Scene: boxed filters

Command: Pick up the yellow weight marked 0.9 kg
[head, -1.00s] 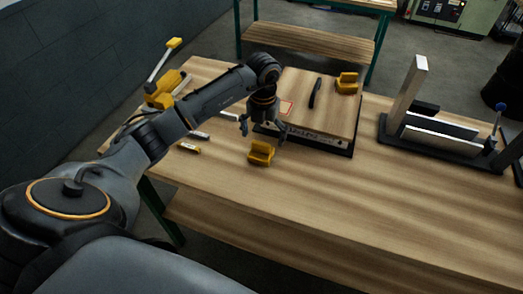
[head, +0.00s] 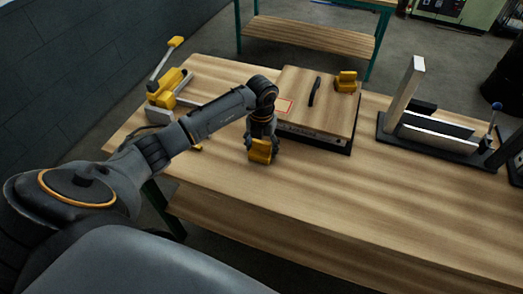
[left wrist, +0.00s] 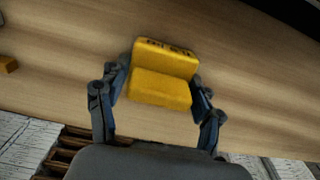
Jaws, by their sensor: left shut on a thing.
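A yellow weight (head: 260,151) is at the front of the wooden bench, before the board. My left gripper (head: 262,143) is shut on it from above, with a finger on either side. In the left wrist view the weight (left wrist: 161,88) sits between the two fingers of the left gripper (left wrist: 160,95); its dark marking is too blurred to read. I cannot tell whether it touches the bench. A second yellow weight (head: 346,82) stands on the far right of the board. My right gripper is not in view.
A wooden board (head: 325,110) with a dark handle (head: 314,91) lies behind the gripper. A yellow lever tool (head: 166,90) stands at the bench's left. A dark metal fixture (head: 430,142) with an upright post is to the right. The bench front (head: 330,200) is clear.

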